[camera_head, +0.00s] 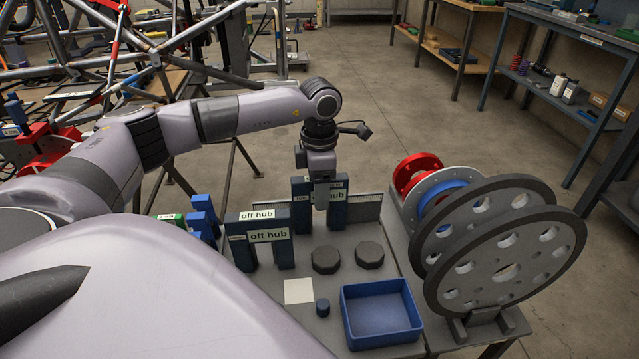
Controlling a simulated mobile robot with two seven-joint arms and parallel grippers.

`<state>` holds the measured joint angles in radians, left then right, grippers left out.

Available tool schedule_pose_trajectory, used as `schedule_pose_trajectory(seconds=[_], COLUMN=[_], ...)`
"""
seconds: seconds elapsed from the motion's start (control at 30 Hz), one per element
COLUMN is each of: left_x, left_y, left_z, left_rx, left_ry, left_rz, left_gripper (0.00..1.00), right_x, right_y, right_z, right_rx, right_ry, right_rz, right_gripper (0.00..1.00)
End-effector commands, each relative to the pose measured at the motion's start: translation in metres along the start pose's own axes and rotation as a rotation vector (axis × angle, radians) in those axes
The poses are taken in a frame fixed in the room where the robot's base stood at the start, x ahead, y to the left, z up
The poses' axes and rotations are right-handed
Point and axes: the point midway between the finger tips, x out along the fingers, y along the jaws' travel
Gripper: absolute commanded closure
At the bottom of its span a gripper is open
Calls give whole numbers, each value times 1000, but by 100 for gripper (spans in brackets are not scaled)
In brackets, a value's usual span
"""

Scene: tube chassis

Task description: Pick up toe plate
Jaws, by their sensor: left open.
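A thin grey upright plate (362,209) with fine marks along its top edge stands behind the dark blue "off hub" stands; it looks like the toe plate, though no label on it is readable. Part of it is hidden by the rear stand (338,214) and my gripper. My left gripper (321,203) points down in front of the rear stand, close to the plate. It is open and no object shows between its fingers. Whether it touches the stand or plate cannot be told. My right gripper is not in view.
A front "off hub" stand (240,255), two dark octagonal pucks (326,260), a white square (298,291), a small blue cylinder (323,307) and a blue tray (350,318) are on the grey bench. Large holed discs (512,262) stand at the right, by a red wheel (418,168).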

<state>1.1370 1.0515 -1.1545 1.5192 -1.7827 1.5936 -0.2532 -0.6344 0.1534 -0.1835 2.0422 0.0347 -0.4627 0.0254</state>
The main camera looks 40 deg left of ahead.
Motion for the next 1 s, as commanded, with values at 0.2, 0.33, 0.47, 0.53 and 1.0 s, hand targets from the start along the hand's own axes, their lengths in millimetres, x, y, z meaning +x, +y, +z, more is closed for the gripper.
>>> schedule_pose_trajectory(seconds=[0.2, 0.33, 0.47, 0.53, 1.0], left_x=[2, 2, 2, 2, 2], left_y=[0, 0, 0, 0, 0], left_z=[0, 0, 0, 0, 0], left_rx=[0, 0, 0, 0, 0], left_ry=[0, 0, 0, 0, -1], left_rz=[0, 0, 0, 0, 0], left_gripper=[42, 42, 68, 91, 100], right_x=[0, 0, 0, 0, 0], right_y=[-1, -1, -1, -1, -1], right_z=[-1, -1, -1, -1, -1], right_rx=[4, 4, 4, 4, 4], right_ry=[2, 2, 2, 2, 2], right_rz=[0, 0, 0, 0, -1], right_gripper=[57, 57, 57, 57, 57])
